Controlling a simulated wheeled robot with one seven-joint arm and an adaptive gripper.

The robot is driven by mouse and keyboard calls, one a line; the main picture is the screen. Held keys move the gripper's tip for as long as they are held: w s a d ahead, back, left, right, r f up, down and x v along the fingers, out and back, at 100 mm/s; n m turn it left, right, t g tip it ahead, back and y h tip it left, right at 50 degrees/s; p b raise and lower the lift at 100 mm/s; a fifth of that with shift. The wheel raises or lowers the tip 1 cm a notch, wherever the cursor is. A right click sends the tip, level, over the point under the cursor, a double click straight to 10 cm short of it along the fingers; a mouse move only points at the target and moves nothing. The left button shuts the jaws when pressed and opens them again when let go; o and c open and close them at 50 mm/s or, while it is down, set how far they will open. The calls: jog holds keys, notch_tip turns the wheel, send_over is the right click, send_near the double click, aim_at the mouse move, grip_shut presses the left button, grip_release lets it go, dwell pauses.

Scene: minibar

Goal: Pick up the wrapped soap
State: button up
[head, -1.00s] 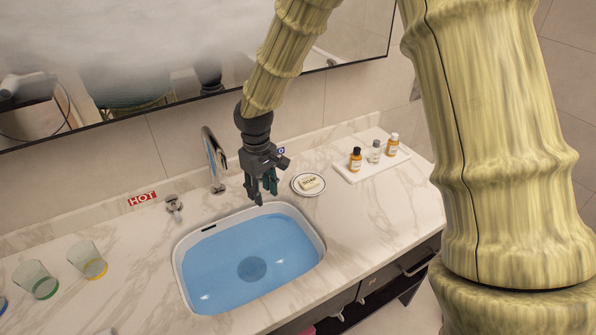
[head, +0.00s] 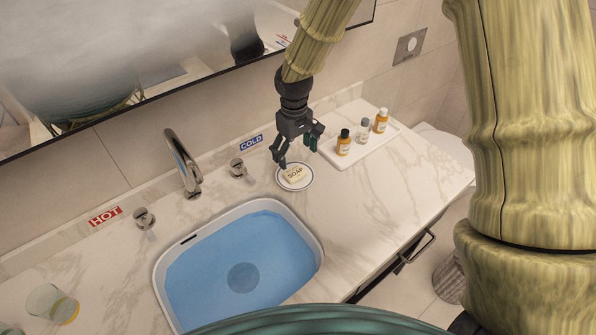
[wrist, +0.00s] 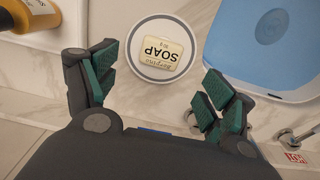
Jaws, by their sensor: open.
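The wrapped soap (head: 295,175) is a small cream block marked SOAP. It lies on a round white dish with a dark rim (head: 282,186) on the marble counter, right of the basin. In the wrist view the soap (wrist: 162,52) sits on its dish (wrist: 137,67) between and beyond the two fingers. My gripper (head: 298,158) points down above the dish's back edge, fingers spread and empty. In the wrist view its green-padded fingers (wrist: 155,90) stand apart on either side of the soap, not touching it.
A basin of blue water (head: 205,268) is left of the dish. A white tray (head: 360,152) with small bottles (head: 343,143) stands close on the right. The COLD tap (head: 238,168) and spout (head: 180,160) are to the left. The counter's front right is clear.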

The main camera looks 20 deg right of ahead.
aim_at(295, 172)
jog(key=shift+w+f, duration=0.25)
jog(key=shift+f, duration=0.75)
jog(key=shift+s+f+p, duration=0.2)
jog(key=shift+s+p, duration=0.05)
jog(key=shift+p, duration=0.05)
jog(key=shift+f, duration=0.4)
jog(key=shift+f+p, duration=1)
jog(key=shift+f, duration=1.15)
jog(key=c, duration=1)
